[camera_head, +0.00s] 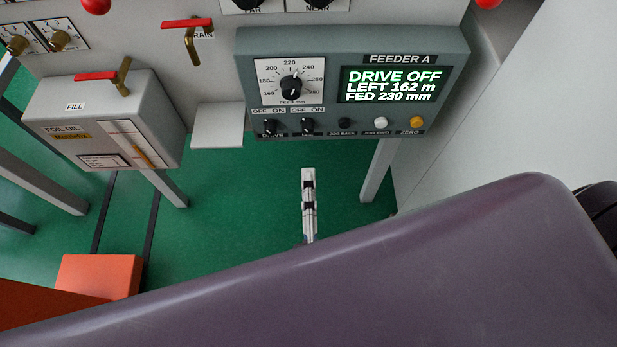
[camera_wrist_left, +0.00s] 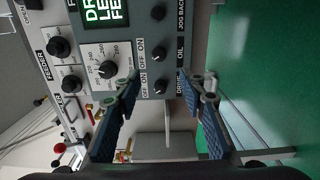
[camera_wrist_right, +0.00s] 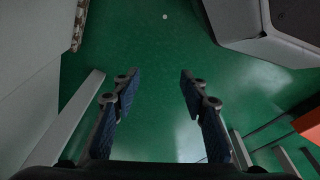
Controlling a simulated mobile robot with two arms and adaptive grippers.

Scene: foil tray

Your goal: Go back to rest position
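My left gripper (camera_head: 308,178) shows in the head view as a small narrow shape below the feeder panel, over the green floor. In the left wrist view my left gripper (camera_wrist_left: 160,78) is open, its two fingers wide apart with nothing between them. The feeder panel (camera_wrist_left: 175,40) lies beyond the fingertips there; no touch is visible. My right gripper (camera_wrist_right: 159,75) is open and empty in the right wrist view, pointing at the bare green floor (camera_wrist_right: 150,45). The right gripper is not seen in the head view.
The grey feeder panel (camera_head: 350,50) has a knob, switches and a display reading DRIVE OFF, LEFT 162 m, FED 230 mm. A foil oil box (camera_head: 110,115) with a red-handled valve is at left. An orange box (camera_head: 100,275) stands lower left. Grey legs (camera_head: 380,170) stand below.

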